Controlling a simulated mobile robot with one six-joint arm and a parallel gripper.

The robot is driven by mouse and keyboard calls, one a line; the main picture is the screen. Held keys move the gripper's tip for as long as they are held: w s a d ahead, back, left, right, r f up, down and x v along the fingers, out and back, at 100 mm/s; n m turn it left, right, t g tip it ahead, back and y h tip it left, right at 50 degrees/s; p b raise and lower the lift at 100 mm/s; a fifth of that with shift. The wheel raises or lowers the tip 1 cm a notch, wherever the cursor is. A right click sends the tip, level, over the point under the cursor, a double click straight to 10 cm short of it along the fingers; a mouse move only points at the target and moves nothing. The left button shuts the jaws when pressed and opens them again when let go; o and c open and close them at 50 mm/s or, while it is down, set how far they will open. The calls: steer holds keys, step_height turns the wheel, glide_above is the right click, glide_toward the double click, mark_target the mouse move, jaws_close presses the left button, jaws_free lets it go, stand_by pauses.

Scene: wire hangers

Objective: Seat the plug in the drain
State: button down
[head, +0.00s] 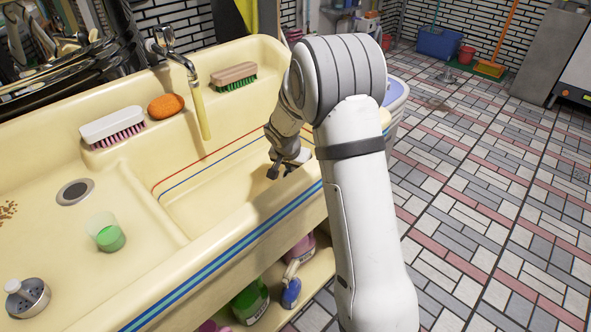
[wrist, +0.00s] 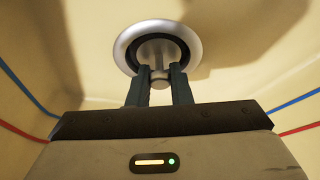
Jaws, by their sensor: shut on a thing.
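My gripper (head: 278,171) reaches down into the right-hand basin of the cream sink (head: 205,190). In the wrist view its two dark fingers (wrist: 159,80) are shut on the small knob of a grey plug (wrist: 158,50). The plug is in line with a round drain (wrist: 124,46), which has a bright metal rim and a dark inside. Dark shows around the plug within the rim. I cannot tell how deep the plug sits or whether it touches the drain. In the head view this drain and the plug are not visible.
A second drain (head: 75,191) lies in the left section, with a green cup (head: 109,235) and a metal strainer (head: 28,298). Brushes (head: 113,127) and an orange sponge (head: 166,106) sit on the back ledge. The faucet (head: 190,75) hangs over the basin.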

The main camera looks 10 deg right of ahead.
steer(key=shift+f, duration=0.1)
steer(key=c, duration=1.3)
jaws_free()
steer(key=shift+r, duration=0.35)
steer(key=p+v, duration=0.2)
steer(key=v, duration=0.9)
steer(key=shift+s+a+r+p, duration=0.15)
steer(key=shift+s+r+p, duration=0.05)
steer(key=shift+r+p, duration=0.1)
